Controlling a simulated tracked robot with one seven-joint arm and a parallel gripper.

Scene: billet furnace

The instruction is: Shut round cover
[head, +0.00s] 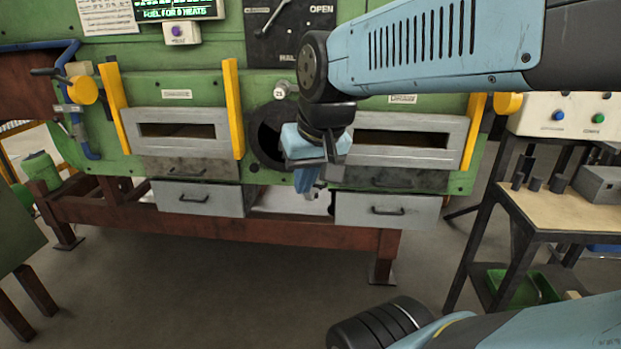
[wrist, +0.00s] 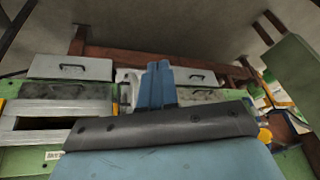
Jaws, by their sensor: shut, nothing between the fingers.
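A round dark opening (head: 268,138) is in the green furnace front, between the two slotted grey frames. Its right side is hidden behind my gripper and wrist. No round cover shows clearly in the head view. In the wrist view a pale rounded piece (wrist: 126,90) stands just left of my fingers; I cannot tell whether it is the cover. My gripper (head: 306,184) hangs fingers-down in front of the furnace, just right of and below the opening. Its blue fingers are together and empty, and they also show in the wrist view (wrist: 157,80).
Grey panels with handles jut out low on the left (head: 198,198) and right (head: 388,211). Yellow upright bars (head: 232,108) flank the slots. A workbench (head: 570,212) with small dark cylinders stands at right. The floor (head: 210,285) in front is clear.

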